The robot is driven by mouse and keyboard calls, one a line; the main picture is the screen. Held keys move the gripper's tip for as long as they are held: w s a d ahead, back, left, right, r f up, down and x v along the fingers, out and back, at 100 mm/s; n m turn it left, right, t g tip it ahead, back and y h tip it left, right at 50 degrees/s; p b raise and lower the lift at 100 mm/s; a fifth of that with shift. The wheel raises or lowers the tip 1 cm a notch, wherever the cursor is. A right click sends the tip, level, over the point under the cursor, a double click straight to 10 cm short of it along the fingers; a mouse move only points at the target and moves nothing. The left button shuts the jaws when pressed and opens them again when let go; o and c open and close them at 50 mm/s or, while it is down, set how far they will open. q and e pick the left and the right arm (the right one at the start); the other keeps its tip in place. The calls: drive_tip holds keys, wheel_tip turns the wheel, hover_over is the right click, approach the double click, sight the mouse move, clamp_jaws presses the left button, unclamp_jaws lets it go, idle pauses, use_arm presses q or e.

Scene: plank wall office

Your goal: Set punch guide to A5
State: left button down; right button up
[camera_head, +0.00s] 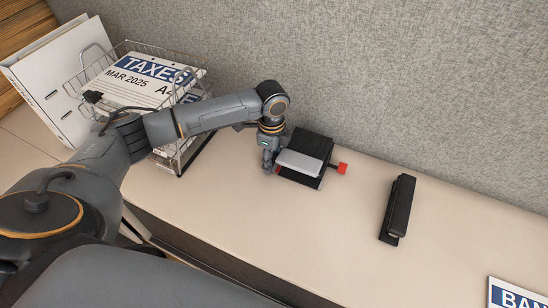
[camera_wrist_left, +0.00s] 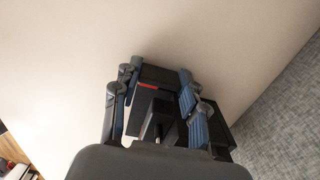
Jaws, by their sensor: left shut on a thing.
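The hole punch (camera_head: 306,160) stands on the desk near the grey partition. It has a black body and a grey press bar. A red-tipped guide (camera_head: 342,168) sticks out from its right end. My left gripper (camera_head: 269,164) is at the punch's left end, low by the desk. In the left wrist view its fingers (camera_wrist_left: 158,98) lie on both sides of the black punch body (camera_wrist_left: 155,76), which has a small red mark. It is shut on the punch. Any A5 marking on the guide is too small to read. My right gripper is not in view.
A black stapler (camera_head: 398,208) lies to the right of the punch. A wire tray (camera_head: 190,142) with papers titled TAXES and a white binder (camera_head: 50,88) stand at the left. Another paper (camera_head: 515,294) lies at the lower right. The desk between punch and stapler is clear.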

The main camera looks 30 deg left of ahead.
use_arm(q)
drive_tip(key=shift+s+a+r+p, duration=0.15)
drive_tip(key=shift+a+p, duration=0.45)
drive_tip(key=shift+a, duration=0.55)
drive_tip(key=c, duration=0.7)
unclamp_jaws()
wheel_tip(320, 180, up, 12)
drive_tip(key=shift+f, duration=0.15)
drive_tip(key=shift+f, duration=0.1)
